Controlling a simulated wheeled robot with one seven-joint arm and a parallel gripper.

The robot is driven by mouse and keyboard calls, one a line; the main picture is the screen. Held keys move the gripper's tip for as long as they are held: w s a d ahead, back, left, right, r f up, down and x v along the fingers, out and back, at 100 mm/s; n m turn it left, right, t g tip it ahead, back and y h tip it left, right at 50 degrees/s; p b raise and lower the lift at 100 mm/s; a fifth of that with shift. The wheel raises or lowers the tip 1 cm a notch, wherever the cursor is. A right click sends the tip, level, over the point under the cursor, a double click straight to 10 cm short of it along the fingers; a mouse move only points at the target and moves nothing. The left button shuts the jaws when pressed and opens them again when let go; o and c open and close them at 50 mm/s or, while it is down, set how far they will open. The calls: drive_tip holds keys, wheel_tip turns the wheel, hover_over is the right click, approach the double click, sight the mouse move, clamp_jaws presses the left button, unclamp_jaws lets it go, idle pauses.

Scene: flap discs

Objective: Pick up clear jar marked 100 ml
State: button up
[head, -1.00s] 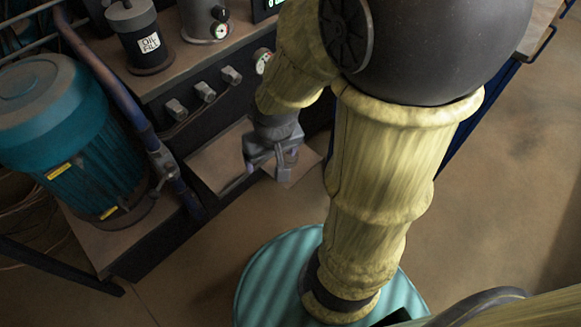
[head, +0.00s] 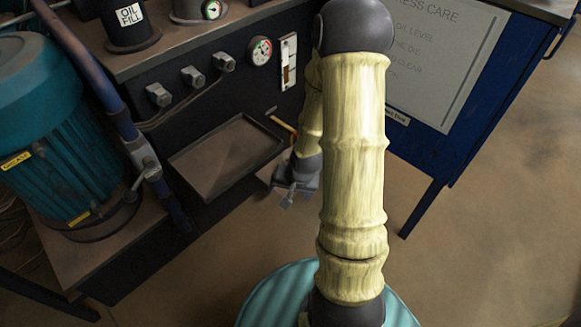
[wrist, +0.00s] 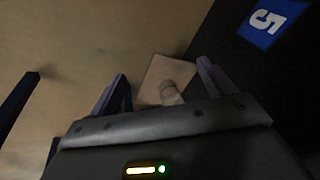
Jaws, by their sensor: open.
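My gripper (head: 291,192) is open and hangs to the right of the drip tray in the head view, partly behind my arm. In the wrist view, its two fingers (wrist: 161,70) stand wide apart with nothing touching them. Between and beyond them is a small pale, rounded jar-like object (wrist: 171,93), partly cut off by the gripper body. It is dim, and I cannot read any 100 ml mark on it. It appears against a pale square surface (wrist: 160,68). I cannot pick out the jar in the head view.
A shallow dark tray (head: 225,158) juts from the machine front, left of my gripper. A teal motor (head: 70,130) and blue pipe stand further left. A blue cabinet (head: 425,150) with a leg is at the right.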

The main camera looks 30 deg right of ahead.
wheel_tip(320, 180, down, 14)
drive_tip(key=w+m+t+y, duration=0.2)
drive_tip(key=m+t+y, duration=0.2)
drive_tip(key=m+t, duration=0.75)
drive_tip(key=d+r+m+t+h, duration=0.1)
drive_tip(key=d+m+h, duration=0.2)
drive_tip(key=m, duration=0.7)
drive_tip(key=d+r+m+t+h, duration=0.1)
drive_tip(key=d+m+h, duration=0.2)
drive_tip(key=m, duration=0.7)
drive_tip(key=h, duration=0.2)
drive_tip(key=shift+r+t+h, duration=0.3)
drive_tip(key=shift+r+t, duration=0.05)
drive_tip(key=shift+d, duration=0.1)
drive_tip(key=x, duration=1.2)
drive_tip(key=shift+w, duration=0.15)
drive_tip(key=shift+w, duration=0.1)
